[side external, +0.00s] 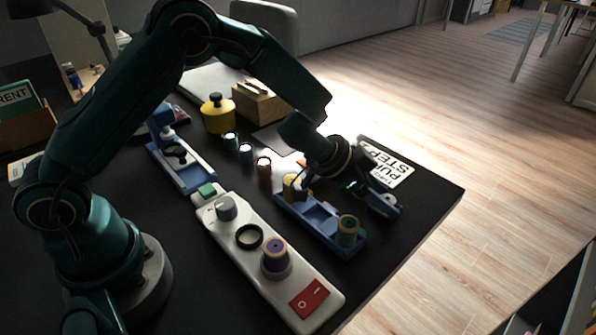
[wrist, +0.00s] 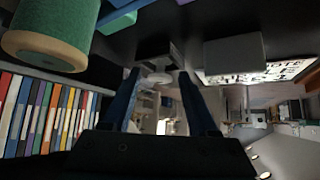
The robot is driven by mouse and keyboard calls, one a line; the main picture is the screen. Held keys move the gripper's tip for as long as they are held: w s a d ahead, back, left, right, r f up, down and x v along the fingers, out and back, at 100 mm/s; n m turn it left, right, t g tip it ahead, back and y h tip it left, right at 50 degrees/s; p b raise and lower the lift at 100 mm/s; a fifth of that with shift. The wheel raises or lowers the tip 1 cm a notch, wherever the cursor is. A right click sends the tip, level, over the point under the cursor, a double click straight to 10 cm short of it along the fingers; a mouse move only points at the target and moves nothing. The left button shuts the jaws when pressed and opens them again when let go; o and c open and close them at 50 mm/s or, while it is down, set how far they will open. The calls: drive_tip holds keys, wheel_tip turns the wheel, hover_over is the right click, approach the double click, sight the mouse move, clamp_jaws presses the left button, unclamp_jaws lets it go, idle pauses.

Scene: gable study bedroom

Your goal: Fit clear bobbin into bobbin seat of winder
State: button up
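The winder (side external: 222,237) is a long white base with a knob, a black ring (side external: 249,236), a purple-topped spool (side external: 275,256) and a red switch. I cannot tell for sure which part is the bobbin seat. My gripper (side external: 391,197) is low near the table's right edge, beyond the blue tray, with its fingers apart. A small pale round piece (side external: 390,199), perhaps the clear bobbin, shows between the fingertips. In the wrist view the pale piece (wrist: 157,78) lies between the tips of my gripper (wrist: 159,76); I see no clear contact with either finger.
A blue tray (side external: 322,221) with a green spool (side external: 347,231) and a yellow spool stands between winder and gripper. Small spools (side external: 264,167), a yellow pot (side external: 217,114), a wooden box (side external: 261,103) and another blue holder (side external: 183,167) stand behind. A printed sheet (side external: 388,165) lies near the right edge.

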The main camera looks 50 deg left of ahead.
clamp_jaws()
drive_tip(key=shift+r, duration=0.15)
